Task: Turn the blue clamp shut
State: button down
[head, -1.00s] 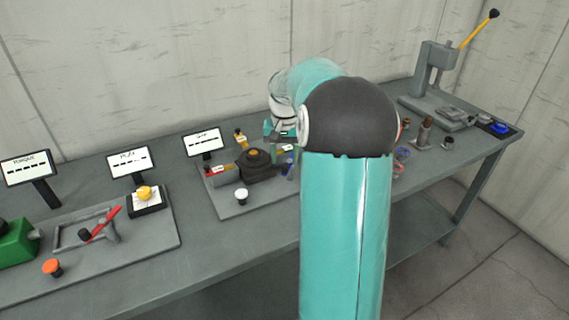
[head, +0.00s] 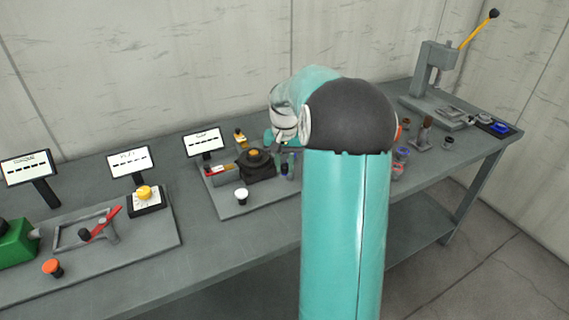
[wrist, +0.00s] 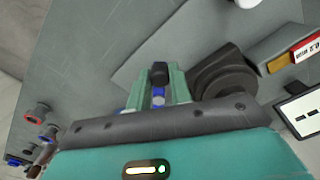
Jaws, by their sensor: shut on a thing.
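The blue clamp (wrist: 158,92) shows in the wrist view as a small blue part with a black end between the two green fingers of my gripper (wrist: 159,82). The fingers are closed about it, one on each side. More blue shows low by the left finger, partly covered by the gripper body. In the head view, a small blue part (head: 285,168) shows beside the round dark device (head: 256,165). My arm hides much of that area, and the fingertips are hard to make out there.
The dark device stands close beside my right finger in the wrist view. A grey plate carries a white knob (head: 241,194) and a small sign (head: 204,141). Several red and blue knobs (wrist: 40,110) stand to the left in the wrist view. A press (head: 433,75) stands at the far right.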

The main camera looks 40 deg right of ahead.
jog(key=shift+s+d, duration=0.1)
jog(key=s+d+n, duration=0.1)
jog(key=d+n, duration=0.6)
jog(key=n, duration=1.1)
jog(key=shift+s+d, duration=0.15)
jog(key=shift+s, duration=0.15)
jog(key=shift+r, duration=0.1)
jog(key=c, duration=1.3)
grip_release()
jog(key=shift+o, duration=0.2)
notch_tip(320, 180, up, 14)
